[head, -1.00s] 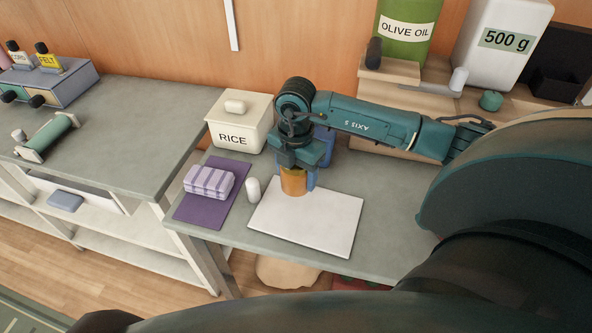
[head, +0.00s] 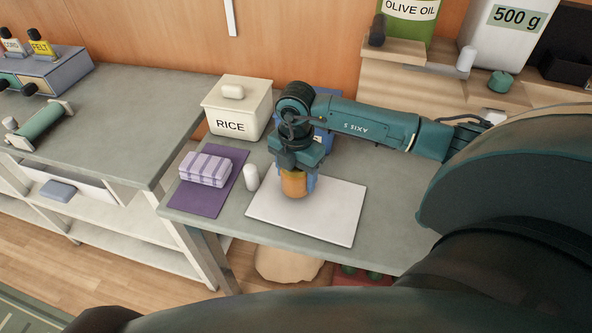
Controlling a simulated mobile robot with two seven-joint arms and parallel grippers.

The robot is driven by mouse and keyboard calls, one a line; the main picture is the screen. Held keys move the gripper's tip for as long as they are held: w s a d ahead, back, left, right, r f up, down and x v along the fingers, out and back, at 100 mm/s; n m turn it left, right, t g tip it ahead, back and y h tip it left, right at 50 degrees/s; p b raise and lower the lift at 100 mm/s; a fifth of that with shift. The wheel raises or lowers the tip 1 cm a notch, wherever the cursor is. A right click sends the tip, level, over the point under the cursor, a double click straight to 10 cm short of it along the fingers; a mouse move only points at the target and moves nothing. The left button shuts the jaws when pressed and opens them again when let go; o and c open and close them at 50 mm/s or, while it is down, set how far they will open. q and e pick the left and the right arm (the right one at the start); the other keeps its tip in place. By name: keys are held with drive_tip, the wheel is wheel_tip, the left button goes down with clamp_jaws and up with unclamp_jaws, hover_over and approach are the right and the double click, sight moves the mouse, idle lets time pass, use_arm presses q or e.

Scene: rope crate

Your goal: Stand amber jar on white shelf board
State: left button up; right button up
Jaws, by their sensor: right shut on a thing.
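The amber jar (head: 294,186) is upright at the back part of the white shelf board (head: 322,219), which lies flat on the grey table. My right gripper (head: 296,178) points down from above and is shut on the jar, with a finger along its side. The gripper covers the jar's top. I cannot tell whether the jar's base touches the board or is slightly above it. My left gripper is not in view.
A small white cylinder (head: 251,177) stands just left of the board. A striped purple bundle (head: 206,169) lies on a purple mat (head: 201,199). A RICE canister (head: 234,107) and a blue container (head: 324,102) stand behind. The board's front and right are clear.

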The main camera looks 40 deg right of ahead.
drive_tip(key=shift+f+b, duration=0.4)
drive_tip(key=shift+f, duration=0.35)
idle(0.4)
drive_tip(key=o, duration=1.4)
drive_tip(key=shift+o, duration=0.2)
wheel_tip(320, 180, up, 13)
drive_tip(key=shift+r, duration=0.1)
